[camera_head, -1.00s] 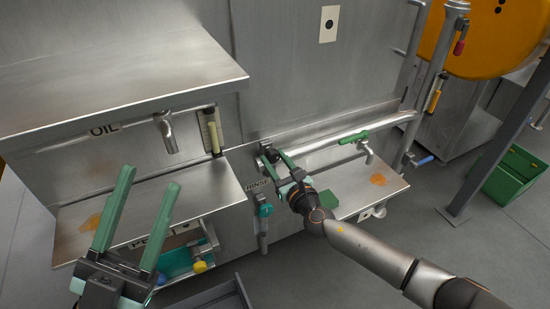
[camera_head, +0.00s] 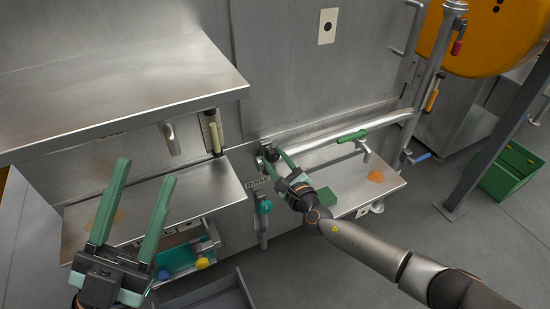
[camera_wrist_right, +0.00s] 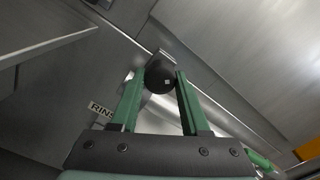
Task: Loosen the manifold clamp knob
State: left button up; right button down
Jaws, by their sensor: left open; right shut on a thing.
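The manifold clamp knob (camera_wrist_right: 159,77) is a round black knob with a small pale mark, on a metal clamp at the left end of the spray pipe. My right gripper (camera_wrist_right: 160,85) is shut on it, one green finger on each side. In the head view the dark knob (camera_head: 269,153) shows at the tips of my right gripper (camera_head: 274,157), partly hidden by the fingers. My left gripper (camera_head: 148,170) is open and empty in front of the left ledge, well away from the knob.
A teal-handled valve (camera_head: 265,207) hangs below the RINSE label (camera_head: 257,183). A green crate (camera_head: 512,170) is on the floor at right.

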jog(key=shift+c, duration=1.9)
grip_release()
pick_arm(q)
jog(key=shift+r, duration=0.1)
pick_arm(e)
jog(key=shift+s+d, duration=0.1)
jog(key=shift+s, duration=0.15)
jog(key=p+v, duration=0.2)
jog(key=v, duration=0.2)
jog(key=shift+s+d, duration=0.15)
jog(key=shift+s, duration=0.1)
pick_arm(q)
jog(key=w+f+n+g+y, duration=0.1)
jog(key=w+f+n+y, duration=0.2)
jog(key=f, duration=0.4)
jog(key=w+a+f+n+g+y+p, duration=0.1)
jog(key=w+f+n+g+y, duration=0.1)
jog(key=f, duration=0.5)
jog(key=shift+w+a+n+g+y+p, duration=0.3)
jog(key=shift+w+n+y, duration=0.7)
jog(key=shift+y, duration=0.9)
pick_arm(e)
send_near(275, 159)
jog(key=shift+v, duration=1.35)
pick_arm(q)
jog(key=shift+w, duration=0.1)
